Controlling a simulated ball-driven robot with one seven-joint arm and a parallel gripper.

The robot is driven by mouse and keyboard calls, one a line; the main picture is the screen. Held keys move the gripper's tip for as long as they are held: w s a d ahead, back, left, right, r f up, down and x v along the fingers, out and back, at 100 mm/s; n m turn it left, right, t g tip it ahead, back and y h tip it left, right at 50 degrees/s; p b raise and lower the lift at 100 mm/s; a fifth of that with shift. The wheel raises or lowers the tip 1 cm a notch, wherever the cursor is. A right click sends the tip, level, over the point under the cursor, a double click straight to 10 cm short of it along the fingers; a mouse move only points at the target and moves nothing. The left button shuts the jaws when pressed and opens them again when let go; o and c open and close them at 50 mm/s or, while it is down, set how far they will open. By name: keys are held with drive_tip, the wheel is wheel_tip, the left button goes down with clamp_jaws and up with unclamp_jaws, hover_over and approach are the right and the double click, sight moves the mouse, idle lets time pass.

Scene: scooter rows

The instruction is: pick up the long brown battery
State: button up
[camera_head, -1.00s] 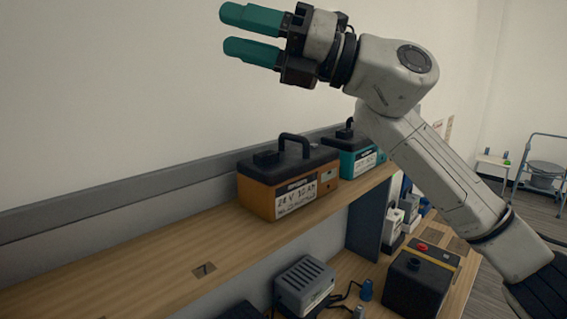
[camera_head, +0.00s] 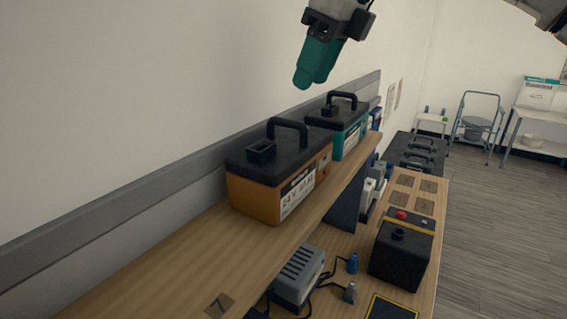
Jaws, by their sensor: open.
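The long brown battery (camera_head: 260,199) stands upright on the upper wooden shelf. It has an orange-brown body, a black lid with a raised handle, and a white label on its front. A teal battery (camera_head: 347,141) with a black lid and handle stands just behind it, farther along the shelf. My gripper (camera_head: 308,83) has teal fingers that point down. It is open, empty and above the batteries, apart from both handles. The fingers overlap in this view, so the gap between them is hidden.
On the lower bench are a grey charger (camera_head: 298,275), a black battery (camera_head: 402,255) with a red cap, and small blue plugs (camera_head: 352,264). A grey rail (camera_head: 150,206) runs along the wall behind the shelf. The near shelf is bare, with a number 7 plate (camera_head: 219,304).

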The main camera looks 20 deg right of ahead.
sight(285, 156)
drive_tip(key=x, duration=0.2)
drive_tip(key=p+x, duration=0.1)
drive_tip(key=x, duration=0.2)
drive_tip(key=p+x, duration=0.1)
drive_tip(key=x, duration=0.2)
drive_tip(key=shift+w+a, duration=0.1)
drive_tip(key=shift+a, duration=0.3)
clamp_jaws()
idle(0.9)
drive_tip(key=shift+r, duration=0.25)
